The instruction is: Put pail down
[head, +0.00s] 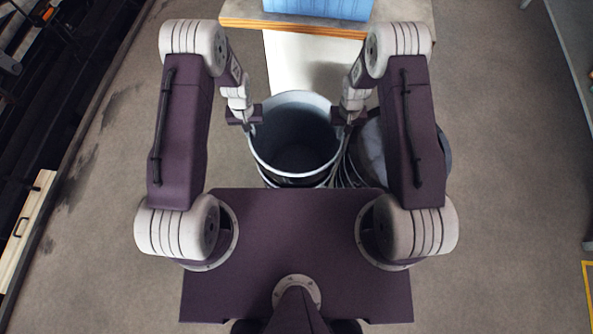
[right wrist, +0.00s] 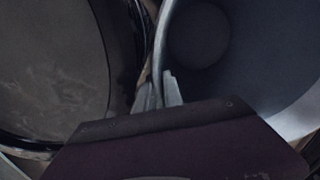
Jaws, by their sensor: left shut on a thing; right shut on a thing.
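The pail (head: 296,128) is a round grey metal bucket with a pale rim, open side up, in front of my base in the head view. Its inside is dark and looks empty. My left gripper (head: 251,123) is shut on the left side of its rim. My right gripper (head: 341,122) is shut on the right side. In the right wrist view the fingers (right wrist: 166,91) of my right gripper straddle the wall of the pail (right wrist: 245,65). The pail's bottom is hidden, so I cannot tell whether it touches anything below.
A second round container (head: 437,150) stands close to the pail's right, partly behind my right arm; its dark top shows in the right wrist view (right wrist: 50,70). Beyond the pail is a wooden-edged surface (head: 250,23) with a blue box (head: 325,8). The floor (head: 510,180) at right is clear.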

